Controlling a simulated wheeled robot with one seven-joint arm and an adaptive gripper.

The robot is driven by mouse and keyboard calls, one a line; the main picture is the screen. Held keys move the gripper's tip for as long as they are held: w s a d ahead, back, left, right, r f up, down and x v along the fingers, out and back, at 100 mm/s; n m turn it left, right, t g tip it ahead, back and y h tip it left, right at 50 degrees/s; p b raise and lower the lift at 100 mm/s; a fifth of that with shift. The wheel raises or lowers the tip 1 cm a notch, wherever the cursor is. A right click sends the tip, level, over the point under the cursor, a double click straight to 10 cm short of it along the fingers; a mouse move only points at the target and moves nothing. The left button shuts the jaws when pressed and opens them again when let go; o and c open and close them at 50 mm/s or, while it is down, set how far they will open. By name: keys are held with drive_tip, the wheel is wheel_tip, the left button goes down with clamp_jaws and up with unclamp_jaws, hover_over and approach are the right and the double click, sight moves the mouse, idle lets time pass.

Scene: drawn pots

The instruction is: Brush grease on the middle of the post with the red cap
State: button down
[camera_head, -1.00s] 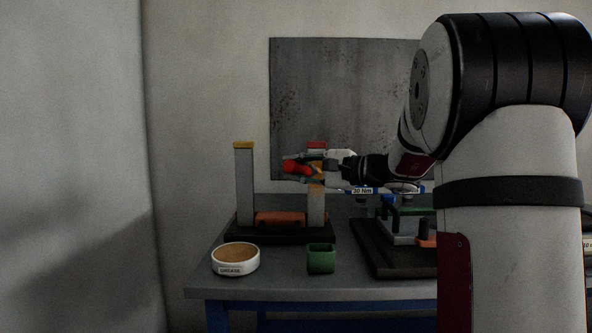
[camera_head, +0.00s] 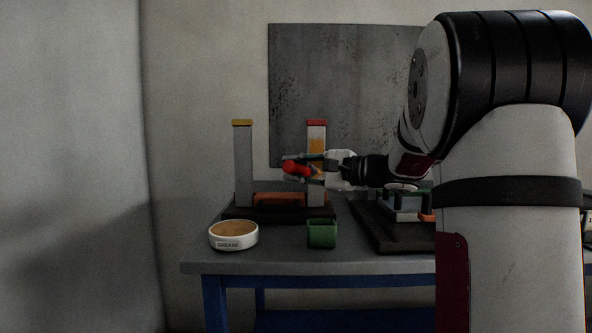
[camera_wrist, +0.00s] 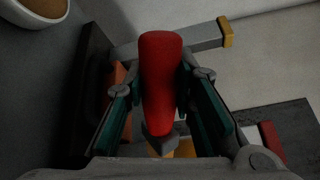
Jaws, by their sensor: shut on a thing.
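My gripper (camera_head: 318,170) is shut on a brush with a red handle (camera_wrist: 160,80). It holds the brush across the front of the grey post with the red cap (camera_head: 317,122), partway up. The post carries an orange-yellow grease patch (camera_head: 316,146) above the gripper. In the wrist view the fingers (camera_wrist: 155,95) flank the handle, and the red cap (camera_wrist: 270,140) shows at the lower right. The bristles are mostly hidden, so contact with the post cannot be told. The white grease tub (camera_head: 228,244) stands at the table's front left.
A grey post with a yellow cap (camera_head: 243,165) stands to the left on the same dark base. A green cup (camera_head: 321,235) stands in front of the posts. A dark board with a fixture (camera_head: 405,205) lies to the right. The table's (camera_head: 275,262) front strip is clear.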

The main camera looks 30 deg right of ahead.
drive_tip(key=shift+f, duration=0.45)
drive_tip(key=shift+r+p, duration=0.85)
drive_tip(key=shift+r, duration=1)
drive_tip(key=shift+r+p, duration=2.2)
drive_tip(key=shift+r, duration=1.4)
drive_tip(key=shift+f+b, duration=0.1)
drive_tip(key=shift+b, duration=0.2)
drive_tip(key=shift+f+b, duration=4.95)
drive_tip(key=shift+f, duration=0.4)
drive_tip(key=shift+r+p, duration=3.55)
drive_tip(key=shift+r, duration=1.85)
drive_tip(key=shift+f, duration=0.1)
drive_tip(key=shift+f+b, duration=4.8)
drive_tip(key=shift+f, duration=0.45)
